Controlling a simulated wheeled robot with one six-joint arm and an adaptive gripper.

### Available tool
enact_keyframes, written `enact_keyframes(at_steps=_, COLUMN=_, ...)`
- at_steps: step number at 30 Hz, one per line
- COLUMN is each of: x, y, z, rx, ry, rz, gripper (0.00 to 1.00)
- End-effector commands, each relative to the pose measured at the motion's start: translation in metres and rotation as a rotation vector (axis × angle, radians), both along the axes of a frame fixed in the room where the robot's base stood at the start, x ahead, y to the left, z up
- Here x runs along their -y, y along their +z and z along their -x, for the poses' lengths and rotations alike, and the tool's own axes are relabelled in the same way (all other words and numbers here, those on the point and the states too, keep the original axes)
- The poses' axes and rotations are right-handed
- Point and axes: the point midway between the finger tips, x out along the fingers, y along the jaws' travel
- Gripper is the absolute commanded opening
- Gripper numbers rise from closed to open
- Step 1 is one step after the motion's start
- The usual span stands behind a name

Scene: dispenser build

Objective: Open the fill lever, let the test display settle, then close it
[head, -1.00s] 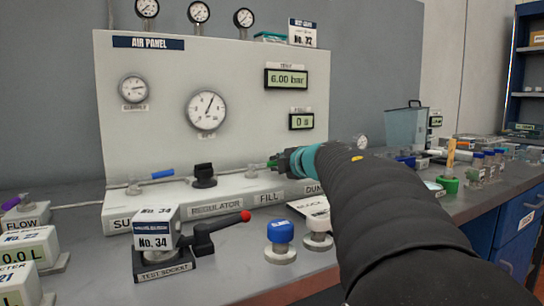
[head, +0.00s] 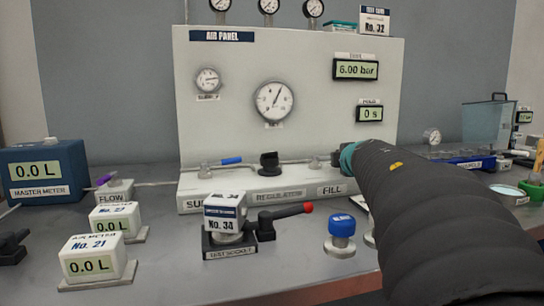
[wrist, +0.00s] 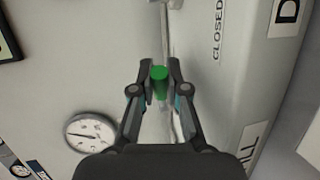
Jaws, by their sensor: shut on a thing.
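The air panel (head: 300,65) stands upright at the back of the bench. Its test display (head: 356,69) reads 6.00 bar and the smaller hold display (head: 369,113) reads 0 s. My gripper (head: 342,157) is at the panel's foot, above the FILL label (head: 331,189). In the wrist view my gripper (wrist: 159,68) is shut on the green handle of the fill lever (wrist: 159,84), with one finger on each side. The word CLOSED shows on the panel base nearby. In the head view my arm and gripper hide the lever.
A blue-handled lever (head: 231,160) and a black regulator knob (head: 269,162) sit left of my gripper. Air meters (head: 92,258) are at the left.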

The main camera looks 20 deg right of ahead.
Motion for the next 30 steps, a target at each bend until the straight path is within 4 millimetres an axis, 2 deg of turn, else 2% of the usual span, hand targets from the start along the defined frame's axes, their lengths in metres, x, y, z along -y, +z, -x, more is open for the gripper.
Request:
enact_keyframes(at_steps=12, x=-0.002, y=-0.001, z=-0.001, rx=-0.002, ry=0.005, rz=-0.003, gripper=0.0)
enact_keyframes(at_steps=13, x=-0.002, y=-0.001, z=-0.001, rx=-0.001, ry=0.005, rz=-0.003, gripper=0.16)
enact_keyframes(at_steps=14, x=-0.002, y=-0.001, z=-0.001, rx=-0.001, ry=0.005, rz=-0.003, gripper=0.24)
enact_keyframes(at_steps=15, x=-0.002, y=0.0, z=-0.001, rx=-0.001, ry=0.004, rz=-0.003, gripper=0.26)
enact_keyframes(at_steps=25, x=0.004, y=0.001, z=0.005, rx=0.0, ry=-0.01, rz=-0.001, gripper=0.26)
enact_keyframes(at_steps=30, x=-0.004, y=0.006, z=0.022, rx=0.001, ry=-0.01, rz=0.001, gripper=0.26)
